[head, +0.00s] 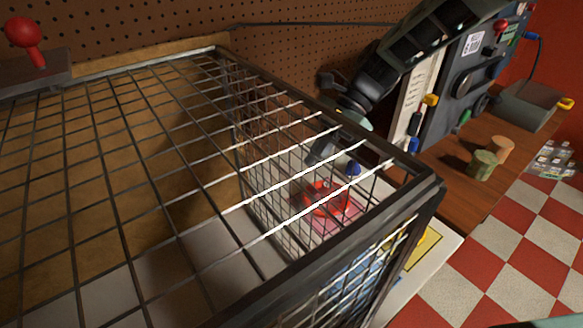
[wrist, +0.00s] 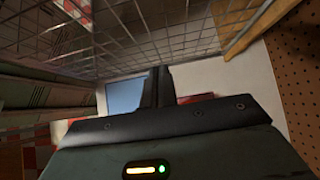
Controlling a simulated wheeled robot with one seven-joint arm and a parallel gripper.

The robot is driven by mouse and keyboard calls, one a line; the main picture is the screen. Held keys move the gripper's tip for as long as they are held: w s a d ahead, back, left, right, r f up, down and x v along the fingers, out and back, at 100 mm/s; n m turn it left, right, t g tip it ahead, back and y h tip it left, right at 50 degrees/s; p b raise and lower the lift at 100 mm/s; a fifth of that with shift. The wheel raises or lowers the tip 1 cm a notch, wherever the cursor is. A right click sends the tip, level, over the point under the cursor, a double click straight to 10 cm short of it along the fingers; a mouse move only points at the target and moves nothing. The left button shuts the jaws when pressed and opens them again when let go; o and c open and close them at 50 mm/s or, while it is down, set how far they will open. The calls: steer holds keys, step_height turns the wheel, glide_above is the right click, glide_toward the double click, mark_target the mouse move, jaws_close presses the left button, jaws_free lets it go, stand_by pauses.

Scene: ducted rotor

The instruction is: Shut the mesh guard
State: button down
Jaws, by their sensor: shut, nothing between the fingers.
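The mesh guard (head: 335,257) is a dark-framed wire cage filling the left and middle of the head view. Its mesh also spans the top of the wrist view (wrist: 125,38). I cannot tell how far it stands open. My gripper (head: 318,152) shows through the wires, beyond the guard's right part; the mesh partly hides it. In the wrist view my gripper's dark fingers (wrist: 155,86) are together and empty, close to the mesh; I cannot tell whether they touch it. A red part (head: 325,198) and a blue knob (head: 353,169) show behind the wires.
A perforated board (head: 150,30) stands behind. A red ball-topped lever (head: 24,33) is at far left. A dark control panel (head: 462,85) stands at right above a wooden bench (head: 450,178) holding a green peg (head: 482,164) and a tan one (head: 502,148). Checkered floor lies at lower right.

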steer(key=s+a+f+p, duration=0.2)
steer(key=s+a, duration=0.1)
steer(key=a, duration=0.2)
steer(key=shift+s, duration=0.25)
steer(key=shift+a+f, duration=0.1)
